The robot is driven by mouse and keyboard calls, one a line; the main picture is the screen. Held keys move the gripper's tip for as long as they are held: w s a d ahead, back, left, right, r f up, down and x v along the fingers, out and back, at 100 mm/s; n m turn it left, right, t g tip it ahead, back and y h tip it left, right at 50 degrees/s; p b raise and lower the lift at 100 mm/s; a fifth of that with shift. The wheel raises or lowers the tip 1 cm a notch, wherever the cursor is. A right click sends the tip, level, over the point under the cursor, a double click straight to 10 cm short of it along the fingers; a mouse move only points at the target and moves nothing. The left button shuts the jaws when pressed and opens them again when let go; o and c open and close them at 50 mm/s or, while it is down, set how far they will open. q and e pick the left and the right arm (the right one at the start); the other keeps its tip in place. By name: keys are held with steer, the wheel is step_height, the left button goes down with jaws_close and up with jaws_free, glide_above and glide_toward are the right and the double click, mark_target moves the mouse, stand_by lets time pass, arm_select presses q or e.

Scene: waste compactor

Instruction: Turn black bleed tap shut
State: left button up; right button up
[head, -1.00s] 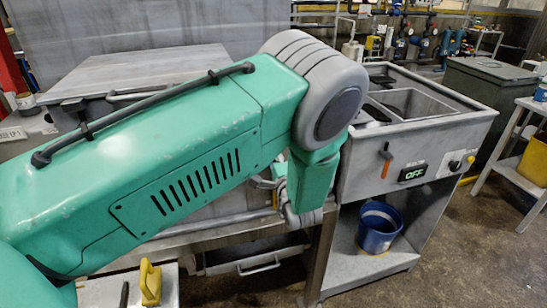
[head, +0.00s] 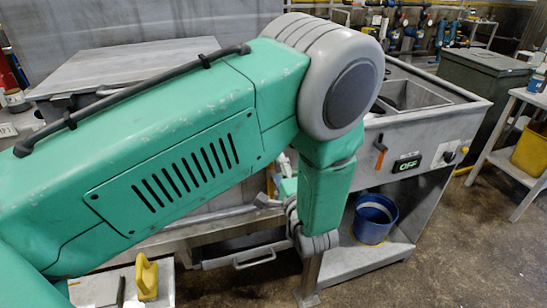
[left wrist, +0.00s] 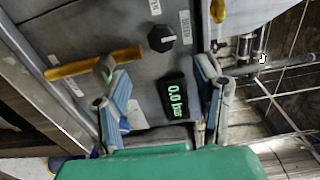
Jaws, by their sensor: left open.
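In the left wrist view a black round knob (left wrist: 162,38) with a small pale mark sits on a grey panel. It is the black tap-like part that shows there; its label is too blurred to read. My left gripper (left wrist: 156,66) is open and empty. Its two blue-grey fingers stand apart on either side of the panel's middle, and the knob appears beyond the gap between the tips, apart from them. My right gripper is in neither view.
A yellow-orange lever (left wrist: 95,63) lies close by the left finger, and a 0.0 bar display (left wrist: 175,98) shows between the fingers.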

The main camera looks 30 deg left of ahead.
arm_select(q)
steer(key=shift+v, duration=1.75)
steer(key=shift+w, duration=0.1)
steer(key=s+a+f+n+g+h+b, duration=0.1)
steer(key=s+f+g+h+b, duration=0.25)
steer(key=f, duration=0.75)
steer(key=s+a+f+n+h+b, duration=0.1)
steer(key=s+a+f+h+b, duration=0.15)
steer(key=s+f+h, duration=0.6)
steer(key=s+d+f+n+g+b, duration=0.1)
steer(key=s+f+n+g+b, duration=0.1)
steer(key=s, duration=0.8)
steer(key=s+d+f+n+g+h+b, duration=0.1)
steer(key=s+f+n+g+b, duration=0.2)
steer(key=s+f, duration=0.6)
steer(key=s+g, duration=0.1)
steer(key=g, duration=0.1)
steer(key=shift+d+f+n+g+h, duration=0.3)
steer(key=shift+d+n+g, duration=0.05)
steer(key=shift+d+n, duration=0.05)
